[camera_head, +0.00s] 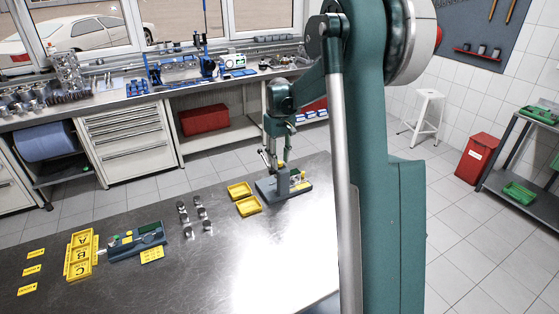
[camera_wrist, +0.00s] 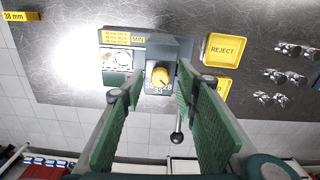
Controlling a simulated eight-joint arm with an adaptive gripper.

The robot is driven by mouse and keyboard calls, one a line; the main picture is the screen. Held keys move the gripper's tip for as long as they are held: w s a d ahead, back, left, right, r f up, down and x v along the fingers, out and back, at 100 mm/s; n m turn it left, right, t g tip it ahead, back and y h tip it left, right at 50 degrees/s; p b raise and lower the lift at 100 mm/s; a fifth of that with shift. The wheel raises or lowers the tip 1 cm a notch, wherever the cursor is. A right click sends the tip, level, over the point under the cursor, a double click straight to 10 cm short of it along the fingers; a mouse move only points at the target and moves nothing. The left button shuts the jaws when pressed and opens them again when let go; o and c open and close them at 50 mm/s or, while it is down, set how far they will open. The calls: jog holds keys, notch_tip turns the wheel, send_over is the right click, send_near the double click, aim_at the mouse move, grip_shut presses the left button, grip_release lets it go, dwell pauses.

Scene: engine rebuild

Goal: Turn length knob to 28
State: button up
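A yellow length knob (camera_wrist: 160,76) sits on a dark grey-green device (camera_wrist: 147,45) in the wrist view. The numbers 38, 33 and 28 are printed below it, 28 on the right; its exact setting is too small to tell. My gripper (camera_wrist: 159,82) is open. Its two green-padded fingers stand left and right of the knob, with gaps visible on both sides. In the head view my gripper (camera_head: 282,160) is down at the device (camera_head: 297,190) on the steel table, and the knob is not clearly visible there.
A yellow REJECT tray (camera_wrist: 222,49) and a second yellow tray lie right of the device in the wrist view. Several metal cylinders (camera_head: 204,212) stand farther left in the head view. A yellow A-B-C tray (camera_head: 80,258) is at the left. The table's front right is clear.

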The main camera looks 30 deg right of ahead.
aim_at(279, 162)
notch_tip(279, 162, up, 12)
jog(key=shift+f, duration=0.2)
dwell(0.4)
dwell(0.5)
jog(key=s+a+r+t+b, duration=0.1)
jog(key=s+a+r+t, duration=0.15)
jog(key=s+a, duration=0.65)
jog(key=s+a+r+t+b, duration=0.1)
jog(key=s+a+r, duration=0.2)
jog(key=s+a, duration=0.65)
jog(key=s+a+f+t, duration=0.1)
jog(key=s+a+f, duration=0.1)
jog(key=s, duration=0.5)
jog(key=s+a+f+t+b, duration=0.1)
jog(key=s+a+f, duration=0.1)
jog(key=s+f, duration=0.3)
jog(key=s+a+f+t, duration=0.1)
jog(key=s+a+f, duration=0.1)
jog(key=s, duration=0.8)
jog(key=shift+s+f+m+t, duration=0.3)
jog(key=shift+f+m+t, duration=0.1)
jog(key=shift+f, duration=0.25)
dwell(1.7)
